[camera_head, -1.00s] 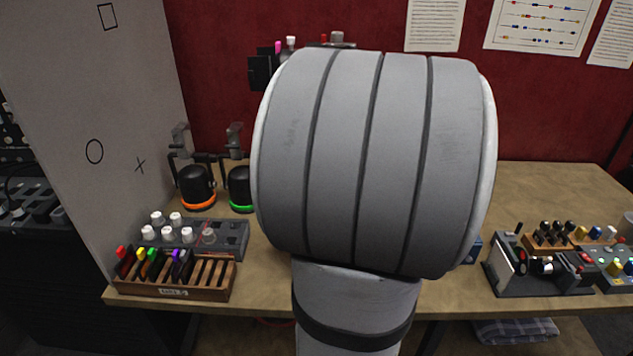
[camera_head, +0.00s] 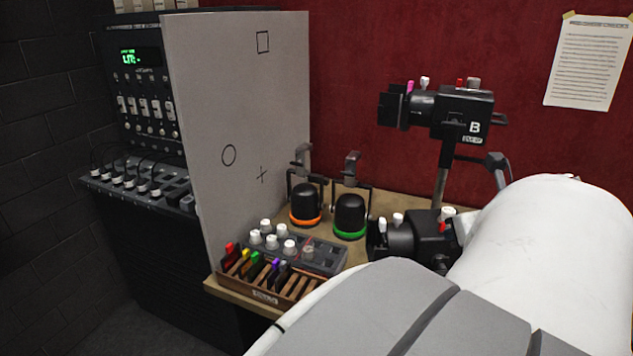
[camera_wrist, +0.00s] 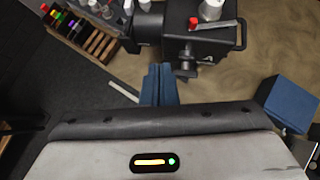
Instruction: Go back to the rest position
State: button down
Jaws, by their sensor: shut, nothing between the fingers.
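My gripper (camera_wrist: 160,85) shows in the wrist view as two blue fingers pressed together, with nothing between them. It hangs above the table edge, just in front of a black lamp-like device (camera_wrist: 203,42). In the head view my arm fills the lower right and hides the gripper. The same black device, with white and red knobs, shows there (camera_head: 415,238) right beside my arm.
A slotted wooden rack (camera_head: 262,293) with coloured pieces stands at the table's front left. A grey panel with white knobs (camera_head: 330,254) and two black domes (camera_head: 305,203) sit behind it. A blue box (camera_wrist: 290,104) lies to the gripper's right. A grey partition (camera_head: 235,150) rises on the left.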

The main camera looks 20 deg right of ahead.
jog(key=shift+s+a+r, duration=0.3)
jog(key=shift+s+r, duration=0.1)
jog(key=shift+r, duration=0.05)
